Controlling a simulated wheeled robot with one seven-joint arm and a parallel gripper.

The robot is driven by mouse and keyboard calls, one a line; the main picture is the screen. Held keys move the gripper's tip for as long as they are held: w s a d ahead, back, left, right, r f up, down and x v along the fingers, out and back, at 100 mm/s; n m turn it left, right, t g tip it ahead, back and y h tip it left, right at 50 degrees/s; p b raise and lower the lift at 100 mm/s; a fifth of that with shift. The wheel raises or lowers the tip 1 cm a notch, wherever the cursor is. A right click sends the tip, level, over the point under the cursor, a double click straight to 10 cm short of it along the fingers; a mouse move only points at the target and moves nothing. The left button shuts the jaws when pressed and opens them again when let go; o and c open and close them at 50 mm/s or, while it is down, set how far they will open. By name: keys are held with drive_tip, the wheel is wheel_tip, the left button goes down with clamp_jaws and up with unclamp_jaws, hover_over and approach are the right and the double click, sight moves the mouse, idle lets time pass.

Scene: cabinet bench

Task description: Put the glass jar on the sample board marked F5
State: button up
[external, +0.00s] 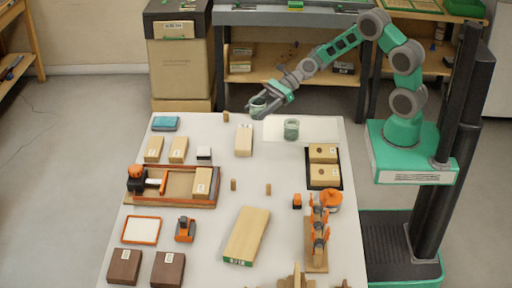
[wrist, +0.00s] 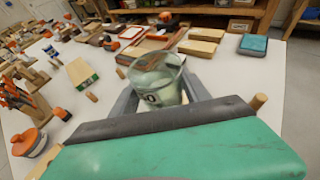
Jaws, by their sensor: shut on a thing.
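My gripper (external: 268,100) is shut on a glass jar (external: 257,108) and holds it near the far edge of the bench. In the wrist view the jar (wrist: 157,78) is clear and greenish, with a dark mark on its side, roughly upright between the fingers. A second greenish glass jar (external: 291,129) stands on a white sheet-like area to the right. Several pale wooden boards with small labels lie on the bench, including one near the far middle (external: 244,140) and two at the left (external: 154,148). I cannot read which is marked F5.
A long block with a green end (external: 246,236) lies mid-bench. A black tray (external: 341,184) with two labelled blocks is at the right. Clear surface lies around the middle.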

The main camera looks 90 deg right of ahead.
hover_over(244, 137)
drive_tip(key=f, duration=0.5)
drive_tip(key=shift+s+d+f, duration=0.1)
drive_tip(key=shift+s+f, duration=0.1)
drive_tip(key=shift+f, duration=0.05)
drive_tip(key=shift+w+f, duration=0.15)
drive_tip(key=shift+f, duration=0.85)
drive_tip(key=shift+w+f, duration=0.1)
drive_tip(key=shift+f, duration=0.85)
drive_tip(key=o, duration=1.6)
drive_tip(key=shift+r, duration=0.15)
drive_tip(key=v, duration=1.1)
drive_tip(key=s+a+r+n+g+h, duration=0.5)
drive_tip(key=s+a+n, duration=0.45)
drive_tip(key=n, duration=0.75)
drive_tip(key=s+r+n+h, duration=0.1)
drive_tip(key=s+n, duration=0.2)
drive_tip(key=s, duration=0.1)
drive_tip(key=s+a+r+n+g+h, duration=0.1)
drive_tip(key=s+r+n, duration=0.1)
drive_tip(key=s+n, duration=0.2)
drive_tip(key=s+a+r+n+g+h, duration=0.1)
drive_tip(key=s+n, duration=0.3)
drive_tip(key=s, duration=0.1)
drive_tip(key=shift+r, duration=0.15)
